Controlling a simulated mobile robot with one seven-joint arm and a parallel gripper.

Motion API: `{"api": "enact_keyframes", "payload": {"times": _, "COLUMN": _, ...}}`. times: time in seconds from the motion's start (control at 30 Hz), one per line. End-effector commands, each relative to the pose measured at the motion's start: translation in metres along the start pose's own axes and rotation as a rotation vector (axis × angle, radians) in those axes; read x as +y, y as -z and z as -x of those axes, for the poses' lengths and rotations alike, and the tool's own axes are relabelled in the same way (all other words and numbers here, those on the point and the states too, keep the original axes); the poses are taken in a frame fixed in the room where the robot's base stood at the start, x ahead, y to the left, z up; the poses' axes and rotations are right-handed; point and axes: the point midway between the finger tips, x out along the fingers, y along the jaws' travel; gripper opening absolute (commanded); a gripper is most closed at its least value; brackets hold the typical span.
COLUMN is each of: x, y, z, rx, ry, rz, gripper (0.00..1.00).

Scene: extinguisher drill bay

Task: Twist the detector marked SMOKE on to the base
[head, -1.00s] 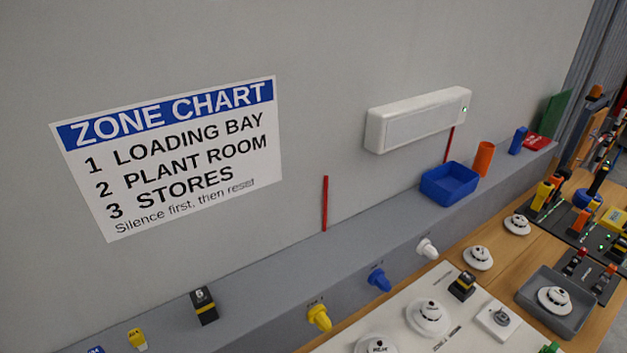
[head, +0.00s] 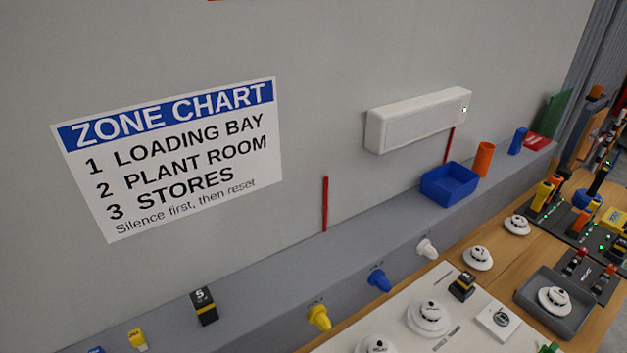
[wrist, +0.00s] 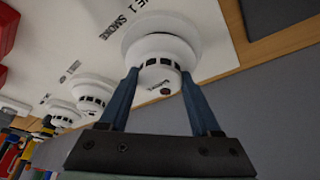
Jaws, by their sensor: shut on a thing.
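In the wrist view my gripper (wrist: 160,74) is shut on a white round detector (wrist: 162,47), one blue finger on each side. Dark slots ring the detector, and small writing on its face is too blurred to read. A wider white disc (wrist: 133,31) lies behind it against the white board (wrist: 75,28); I cannot tell whether the detector is seated in it. The board beside it is printed "SMOKE". The head view does not show my gripper. It shows white detectors on the board (head: 429,317) and at the bottom edge (head: 377,346).
More detectors stand on the wooden bench (head: 478,258) and in a grey tray (head: 555,298). A square white plate (head: 499,320) and a black-yellow block (head: 462,286) sit on the board. Yellow, blue and white knobs (head: 379,280) line the grey ledge (head: 270,270). In the wrist view, several detectors (wrist: 92,92) stand left.

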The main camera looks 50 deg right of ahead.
Motion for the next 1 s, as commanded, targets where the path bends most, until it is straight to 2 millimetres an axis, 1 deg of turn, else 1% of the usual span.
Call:
{"api": "enact_keyframes", "payload": {"times": 0.87, "x": 0.000, "y": -0.005, "z": -0.013, "rx": 0.001, "ry": 0.000, "rz": -0.001, "gripper": 0.04}}
{"api": "enact_keyframes", "payload": {"times": 1.0, "x": 0.000, "y": -0.004, "z": -0.012, "rx": 0.001, "ry": 0.000, "rz": -0.001, "gripper": 0.04}}
